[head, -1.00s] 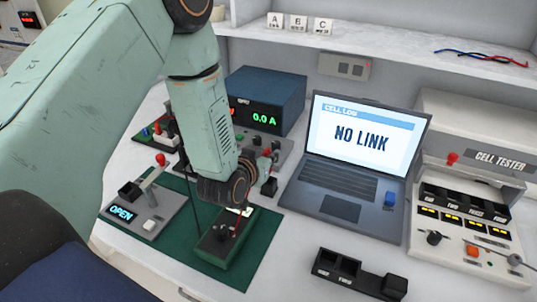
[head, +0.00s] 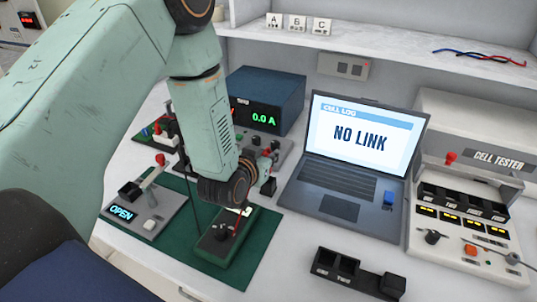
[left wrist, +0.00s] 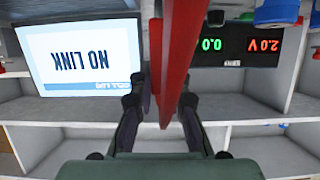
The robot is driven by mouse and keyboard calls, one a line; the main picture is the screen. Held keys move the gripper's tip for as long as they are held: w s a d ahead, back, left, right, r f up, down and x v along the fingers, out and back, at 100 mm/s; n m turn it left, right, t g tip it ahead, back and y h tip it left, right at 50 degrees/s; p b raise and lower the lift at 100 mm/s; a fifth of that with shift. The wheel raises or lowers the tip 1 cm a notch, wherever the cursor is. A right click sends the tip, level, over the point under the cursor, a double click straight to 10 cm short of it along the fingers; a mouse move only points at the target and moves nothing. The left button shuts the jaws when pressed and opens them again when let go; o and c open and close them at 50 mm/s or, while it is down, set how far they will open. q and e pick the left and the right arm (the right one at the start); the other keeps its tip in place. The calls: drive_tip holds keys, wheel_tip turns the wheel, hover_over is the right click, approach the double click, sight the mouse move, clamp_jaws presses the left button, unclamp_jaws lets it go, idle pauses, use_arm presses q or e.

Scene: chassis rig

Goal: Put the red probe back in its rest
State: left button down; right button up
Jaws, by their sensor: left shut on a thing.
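In the left wrist view my left gripper (left wrist: 161,100) is shut on the red probe (left wrist: 178,55), which runs up between its fingers close to the camera. In the head view my left wrist (head: 225,185) hangs over a dark handheld meter (head: 214,246) on the green mat (head: 257,247). The wrist hides most of the fingers there. A thin red piece shows just below it at the meter, but I cannot tell whether it is the held probe. I cannot make out the probe's rest. My right gripper is not in view.
A switch box reading OPEN (head: 150,215) stands left of the meter. Behind are a blue power supply (head: 265,95) and the open laptop (head: 352,150). A black slotted holder (head: 358,275) lies at the front, and the cell tester (head: 470,225) is at the right.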

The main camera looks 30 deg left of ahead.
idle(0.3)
use_arm(q)
drive_tip(key=shift+f+b, duration=1.6)
drive_tip(key=shift+f, duration=0.7)
drive_tip(key=c, duration=1.2)
unclamp_jaws()
drive_tip(key=v, duration=1.2)
drive_tip(key=shift+r, duration=0.1)
